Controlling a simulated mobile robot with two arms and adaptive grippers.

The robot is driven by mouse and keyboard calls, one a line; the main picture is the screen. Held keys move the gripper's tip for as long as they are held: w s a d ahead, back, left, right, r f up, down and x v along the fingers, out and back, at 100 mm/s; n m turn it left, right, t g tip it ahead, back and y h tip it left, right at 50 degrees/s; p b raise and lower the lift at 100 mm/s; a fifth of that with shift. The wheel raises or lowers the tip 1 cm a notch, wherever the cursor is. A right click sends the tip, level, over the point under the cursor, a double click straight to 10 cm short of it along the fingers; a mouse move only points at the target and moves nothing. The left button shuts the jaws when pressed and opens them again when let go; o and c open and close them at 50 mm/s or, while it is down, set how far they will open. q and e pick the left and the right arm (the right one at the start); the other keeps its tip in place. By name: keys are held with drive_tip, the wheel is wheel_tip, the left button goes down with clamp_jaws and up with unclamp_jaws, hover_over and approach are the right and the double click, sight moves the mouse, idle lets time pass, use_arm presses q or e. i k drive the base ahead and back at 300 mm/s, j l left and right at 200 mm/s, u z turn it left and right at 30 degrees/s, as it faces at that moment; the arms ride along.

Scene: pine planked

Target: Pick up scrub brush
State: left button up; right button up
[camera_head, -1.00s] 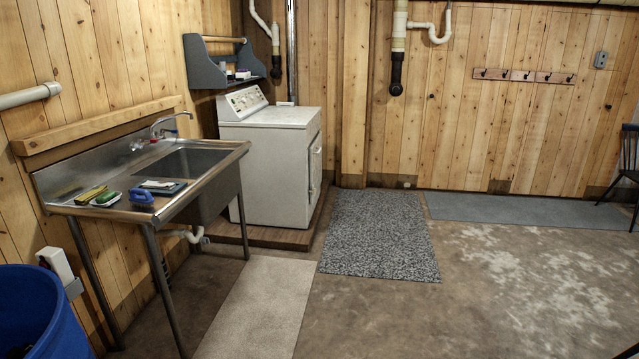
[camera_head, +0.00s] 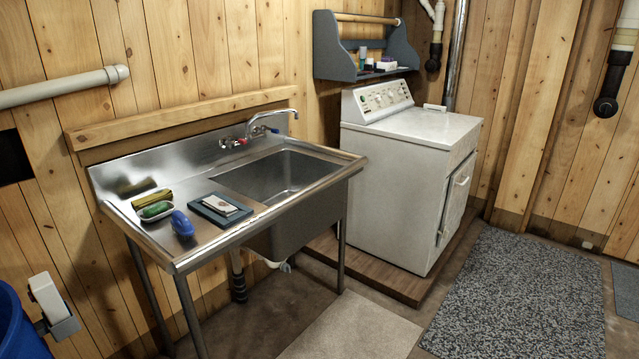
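A blue object (camera_head: 182,223), which looks like the scrub brush, sits near the front edge of the metal sink's left drainboard (camera_head: 160,240). Neither of my grippers is in view.
The sink basin (camera_head: 283,180) with its faucet (camera_head: 270,122) is right of the drainboard. A white washer (camera_head: 400,190) stands on a wooden platform (camera_head: 365,270). A blue bin (camera_head: 15,330) is at lower left. A pale mat (camera_head: 350,330) and a speckled rug (camera_head: 520,300) cover floor in front.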

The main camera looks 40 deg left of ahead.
sight(183, 225)
drive_tip(key=i+u, duration=0.2)
drive_tip(key=i, duration=0.3)
drive_tip(key=i+u, duration=0.2)
drive_tip(key=i, duration=0.35)
drive_tip(key=i+u, duration=0.2)
drive_tip(key=i, duration=0.3)
drive_tip(key=i+l+u, duration=0.2)
drive_tip(key=i, duration=0.3)
drive_tip(key=i+u, duration=0.1)
drive_tip(key=u, duration=0.4)
drive_tip(key=i+u, duration=0.1)
drive_tip(key=u, duration=0.4)
drive_tip(key=i+l+u, duration=0.1)
drive_tip(key=u, duration=0.4)
drive_tip(key=l+u, duration=0.15)
drive_tip(key=u, duration=0.35)
